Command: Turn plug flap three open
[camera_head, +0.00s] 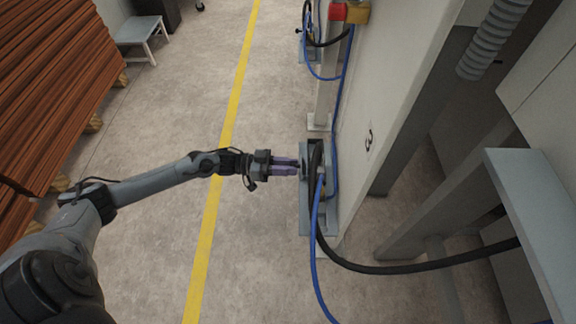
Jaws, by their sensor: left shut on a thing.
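My left arm reaches in from the left, and its gripper (297,168) with purple fingers is at the grey plug unit (304,213) beside the machine wall marked "3". The fingers are shut on a part of this unit, which I take to be plug flap three. The flap itself is mostly hidden by the fingers and the hoses, so its angle cannot be told. A thick black hose (375,268) and a blue hose (314,255) run from the unit. My right gripper is not in view.
A second plug unit with hoses and a red button (337,11) is farther back along the white machine wall (385,75). Stacked brown boards (50,80) and a small stool (142,29) stand at left. The floor around the yellow line (236,95) is clear.

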